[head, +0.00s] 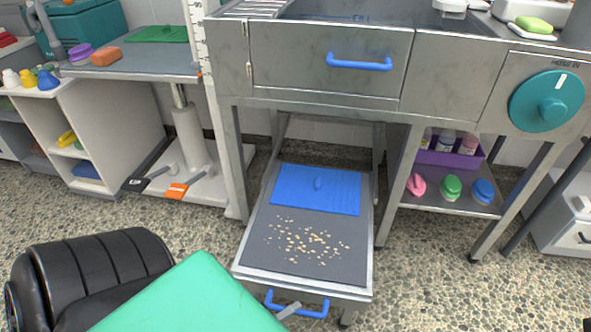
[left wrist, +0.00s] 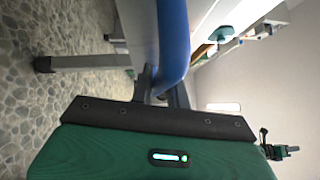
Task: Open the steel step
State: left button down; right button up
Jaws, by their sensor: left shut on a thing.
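The steel step (head: 250,250) is pulled out from under the steel tub bench, low over the floor. It has a grey tread, with a blue mat (head: 318,188) at its back part and scattered tan bits (head: 305,243) in front. Its blue bar handle (head: 318,313) is on the front edge, at the bottom of the head view. My left gripper (head: 289,310) is shut on this handle near its left part. In the left wrist view the blue handle (left wrist: 172,40) runs between the dark fingers, close up. My right gripper is not in view.
The tub bench above has a drawer with a blue handle (head: 359,62) and a teal dial (head: 547,101). Its legs flank the step. A shelf at right holds a purple caddy (head: 446,155) and coloured items. A scale-like platform (head: 192,178) stands left.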

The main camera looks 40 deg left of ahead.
pick_arm(q)
jog(key=shift+s+d, duration=0.1)
jog(key=shift+s, duration=0.1)
jog(key=c, duration=1.4)
grip_release()
jog(key=shift+o, duration=0.2)
jog(key=p+v, duration=0.2)
jog(key=v, duration=1.2)
jog(key=shift+w, duration=0.1)
